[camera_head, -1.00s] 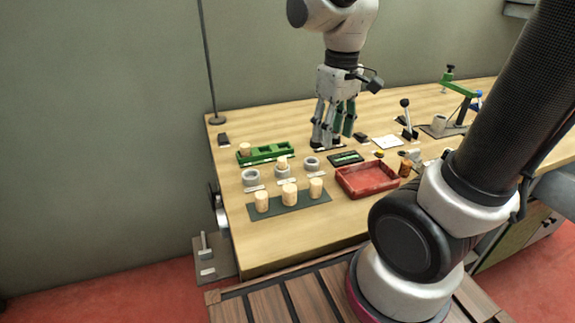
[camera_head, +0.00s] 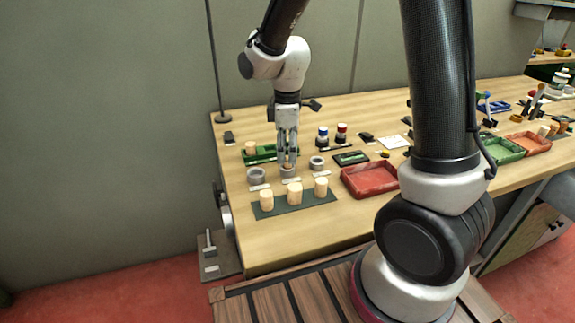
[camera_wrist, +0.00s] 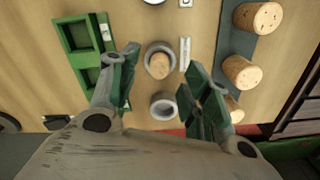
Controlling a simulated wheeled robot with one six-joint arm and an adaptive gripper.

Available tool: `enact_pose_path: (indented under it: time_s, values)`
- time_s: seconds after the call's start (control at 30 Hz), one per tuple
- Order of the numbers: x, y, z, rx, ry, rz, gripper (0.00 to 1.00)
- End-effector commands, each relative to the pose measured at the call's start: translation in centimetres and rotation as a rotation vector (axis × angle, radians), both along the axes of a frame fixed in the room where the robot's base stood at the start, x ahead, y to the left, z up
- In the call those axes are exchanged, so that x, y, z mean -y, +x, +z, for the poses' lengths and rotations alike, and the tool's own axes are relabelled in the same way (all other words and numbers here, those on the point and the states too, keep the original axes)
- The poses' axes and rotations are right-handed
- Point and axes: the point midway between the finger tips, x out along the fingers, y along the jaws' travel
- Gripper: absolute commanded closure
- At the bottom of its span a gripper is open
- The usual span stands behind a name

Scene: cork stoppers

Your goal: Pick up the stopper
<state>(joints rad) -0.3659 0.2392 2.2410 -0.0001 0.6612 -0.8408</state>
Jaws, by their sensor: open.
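A small cork stopper (camera_wrist: 159,66) sits in the middle grey ring-shaped cup (camera_wrist: 149,51) in the wrist view. My gripper (camera_wrist: 162,62) is open, with its green-padded fingers on either side of that stopper in the picture and nothing held. In the head view my gripper (camera_head: 288,162) points down right over the middle cup (camera_head: 289,175), and its fingers mostly hide the stopper there. Three larger corks stand on a dark mat in front, the middle one (camera_head: 294,191) nearest below my gripper. They also show at the right of the wrist view (camera_wrist: 240,72).
Grey cups stand left (camera_head: 256,176) and right (camera_head: 316,163) of the middle one. A green tray (camera_head: 262,160) holding a cork (camera_head: 251,147) lies behind. A red tray (camera_head: 370,182) is to the right. The table's front left is clear.

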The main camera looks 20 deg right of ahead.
Motion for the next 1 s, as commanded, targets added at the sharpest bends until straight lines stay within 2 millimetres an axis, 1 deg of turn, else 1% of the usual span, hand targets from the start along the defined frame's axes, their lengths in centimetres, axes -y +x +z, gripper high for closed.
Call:
enact_pose_path:
  time_s: [0.03,0.17,0.23,0.43,0.47,0.5,0.57,0.6,0.7,1.0]
  values:
    - [0.1,0.0,-1.0,-0.005,-0.001,-0.001,0.52]
    - [0.1,0.0,-2.5,-0.003,-0.001,-0.001,0.52]
    - [0.0,0.0,-2.8,0.0,0.0,-0.001,0.52]
    - [0.0,0.1,-2.8,0.0,0.0,-0.001,0.52]
    - [0.0,0.0,-2.8,0.0,0.0,-0.001,0.56]
    - [0.0,0.0,-2.8,0.0,0.0,-0.001,0.62]
    - [0.0,0.0,-2.8,0.0,0.0,-0.001,0.7]
    - [0.0,0.0,-2.8,0.0,0.0,-0.001,0.76]
    - [0.0,0.0,-2.8,0.0,0.0,-0.001,0.87]
    - [0.0,0.0,-2.8,0.0,0.0,-0.001,0.89]
